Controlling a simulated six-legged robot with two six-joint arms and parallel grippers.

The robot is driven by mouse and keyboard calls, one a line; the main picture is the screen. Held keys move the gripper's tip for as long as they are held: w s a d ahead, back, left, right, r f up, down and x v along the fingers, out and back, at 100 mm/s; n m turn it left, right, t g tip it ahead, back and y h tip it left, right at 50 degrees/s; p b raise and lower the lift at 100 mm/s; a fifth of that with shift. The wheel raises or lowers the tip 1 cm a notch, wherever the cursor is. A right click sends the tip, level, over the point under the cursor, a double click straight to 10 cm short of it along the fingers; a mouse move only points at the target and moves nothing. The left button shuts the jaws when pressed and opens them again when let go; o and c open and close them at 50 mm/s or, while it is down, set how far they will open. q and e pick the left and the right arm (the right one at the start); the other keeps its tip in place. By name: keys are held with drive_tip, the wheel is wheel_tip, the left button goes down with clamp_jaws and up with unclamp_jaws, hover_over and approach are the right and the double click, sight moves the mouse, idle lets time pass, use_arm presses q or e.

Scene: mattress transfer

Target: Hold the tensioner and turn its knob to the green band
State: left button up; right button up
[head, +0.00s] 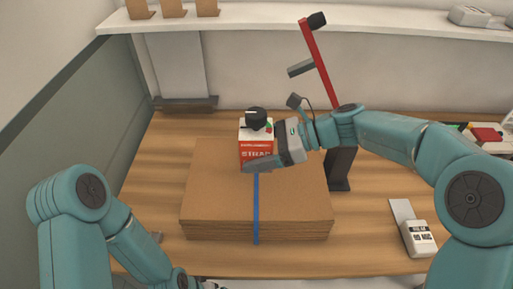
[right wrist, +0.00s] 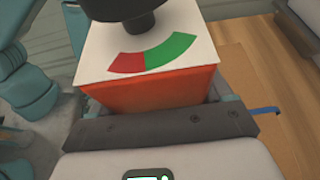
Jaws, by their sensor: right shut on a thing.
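The tensioner (head: 254,146) is a red and white box marked STRAP, on top of a stack of brown cardboard sheets (head: 205,185) in the head view. A black knob (head: 256,118) with a white mark sits on its top. In the right wrist view the tensioner (right wrist: 150,97) shows its white top with a red band (right wrist: 127,63) and a green band (right wrist: 170,49) beside the knob (right wrist: 130,12). My right gripper (head: 262,164) is shut on the tensioner's body. A blue strap (head: 256,210) runs down the stack front from it. My left arm is low at the left; its gripper is not clearly seen.
A red-handled lever (head: 318,62) on a dark post stands behind my right arm. A white and grey device (head: 417,238) lies at the table's right front. A shelf (head: 300,27) with small cardboard pieces runs along the wall. The wooden table (head: 150,165) is clear left of the stack.

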drive_tip(key=shift+f+b, duration=2.2)
drive_tip(key=shift+f, duration=1.4)
drive_tip(key=shift+w+f, duration=0.15)
drive_tip(key=shift+f, duration=0.25)
drive_tip(key=shift+f+b, duration=0.2)
drive_tip(key=shift+b, duration=0.15)
drive_tip(key=shift+f, duration=0.1)
drive_tip(key=shift+f+b, duration=0.35)
drive_tip(key=shift+f, duration=0.1)
drive_tip(key=shift+f, duration=0.25)
drive_tip(key=shift+f+b, duration=0.35)
drive_tip(key=shift+f, duration=0.35)
drive_tip(key=shift+f+b, duration=0.3)
drive_tip(key=shift+b, duration=0.1)
